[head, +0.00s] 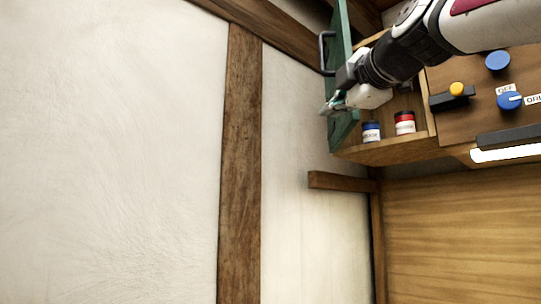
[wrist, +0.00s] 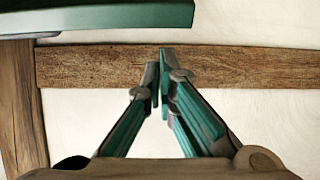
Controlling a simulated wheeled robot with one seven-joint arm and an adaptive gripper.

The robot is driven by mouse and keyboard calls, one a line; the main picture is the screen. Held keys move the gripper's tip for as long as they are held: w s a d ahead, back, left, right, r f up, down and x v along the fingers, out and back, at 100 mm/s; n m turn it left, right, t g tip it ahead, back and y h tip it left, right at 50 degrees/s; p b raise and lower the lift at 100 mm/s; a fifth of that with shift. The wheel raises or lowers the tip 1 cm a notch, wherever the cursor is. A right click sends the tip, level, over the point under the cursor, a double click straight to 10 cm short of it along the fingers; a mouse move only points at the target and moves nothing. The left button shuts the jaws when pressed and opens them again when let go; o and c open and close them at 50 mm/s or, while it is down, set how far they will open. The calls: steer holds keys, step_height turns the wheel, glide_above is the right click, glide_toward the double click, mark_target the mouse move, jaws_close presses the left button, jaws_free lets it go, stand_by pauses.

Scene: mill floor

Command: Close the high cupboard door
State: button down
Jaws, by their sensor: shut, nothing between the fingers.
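The high cupboard (head: 385,153) is an open wooden box at the upper right of the head view. Its green door (head: 343,130) stands open at the cupboard's left side, with a dark handle (head: 325,38) on its left face. My gripper (head: 326,109) is shut and empty, by the lower part of the door, partly overlapping it in the head view; I cannot tell whether they touch. In the wrist view my gripper (wrist: 163,80) points at the wall, and a green panel edge (wrist: 100,18), likely the door, shows at the upper left.
A blue-labelled jar (head: 371,132) and a red-lidded jar (head: 405,123) stand inside the cupboard. To its right is a wooden panel with blue knobs (head: 509,100), an orange button (head: 456,89) and a lit lamp (head: 505,154). Plaster wall with timber posts (head: 241,170) lies left.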

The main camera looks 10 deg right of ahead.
steer(key=shift+s+d, duration=0.15)
steer(key=shift+d, duration=0.8)
